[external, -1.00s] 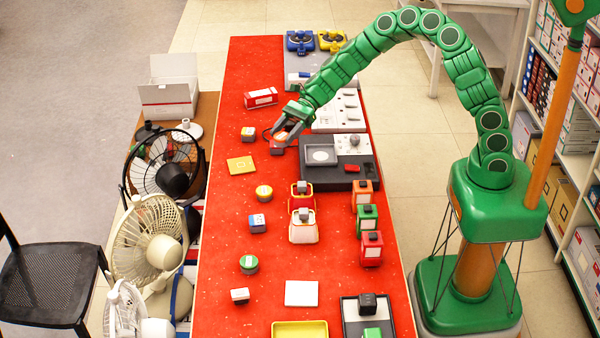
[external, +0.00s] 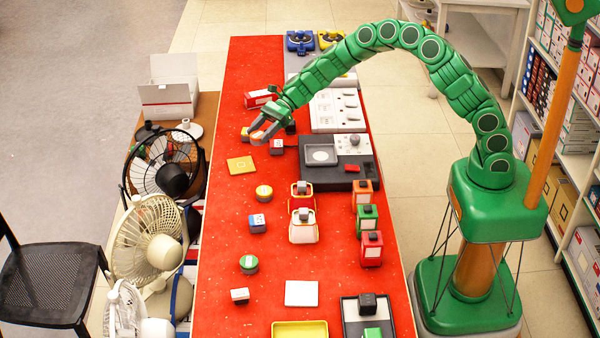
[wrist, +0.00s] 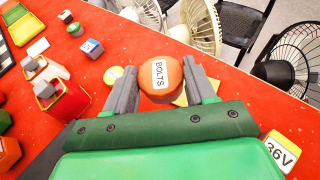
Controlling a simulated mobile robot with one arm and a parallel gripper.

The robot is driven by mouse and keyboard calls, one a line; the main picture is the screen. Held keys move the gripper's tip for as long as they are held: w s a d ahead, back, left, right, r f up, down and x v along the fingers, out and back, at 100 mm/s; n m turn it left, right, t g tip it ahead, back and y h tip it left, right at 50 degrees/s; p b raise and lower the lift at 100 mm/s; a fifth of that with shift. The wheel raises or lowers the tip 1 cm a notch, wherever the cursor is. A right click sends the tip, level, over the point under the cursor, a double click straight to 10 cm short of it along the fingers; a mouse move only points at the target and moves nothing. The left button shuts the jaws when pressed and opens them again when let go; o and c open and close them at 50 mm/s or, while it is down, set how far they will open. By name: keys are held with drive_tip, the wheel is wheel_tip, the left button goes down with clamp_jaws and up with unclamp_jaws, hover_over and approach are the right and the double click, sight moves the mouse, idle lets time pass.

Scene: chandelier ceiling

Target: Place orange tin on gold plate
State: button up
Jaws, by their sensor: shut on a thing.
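My gripper (external: 262,134) is shut on the orange tin (wrist: 160,79), a round tin with a white "BOLTS" label on its lid. In the wrist view the tin sits between the two grey fingers (wrist: 163,88). In the external view the fingers largely cover it, and it is held above the red table. The gold plate (external: 241,165), a flat square, lies on the red table nearer the camera and a little left of my gripper. In the wrist view only part of the gold plate (wrist: 181,99) shows, behind the tin and the right finger.
A yellow block marked "36V" (wrist: 281,150) stands close to my gripper. A round yellow tin (external: 264,192) is nearer the camera. Fans (external: 150,240) stand beyond the table's left edge.

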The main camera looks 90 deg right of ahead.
hover_over(244, 162)
drive_tip(key=shift+s+a+f, duration=0.1)
drive_tip(key=shift+f, duration=1.45)
drive_tip(key=shift+s+a+f, duration=0.1)
drive_tip(key=shift+f, duration=1.45)
drive_tip(key=shift+w+f, duration=0.2)
drive_tip(key=shift+f, duration=1.5)
drive_tip(key=shift+f, duration=0.1)
drive_tip(key=o, duration=1)
drive_tip(key=shift+o, duration=0.2)
drive_tip(key=shift+d, duration=0.1)
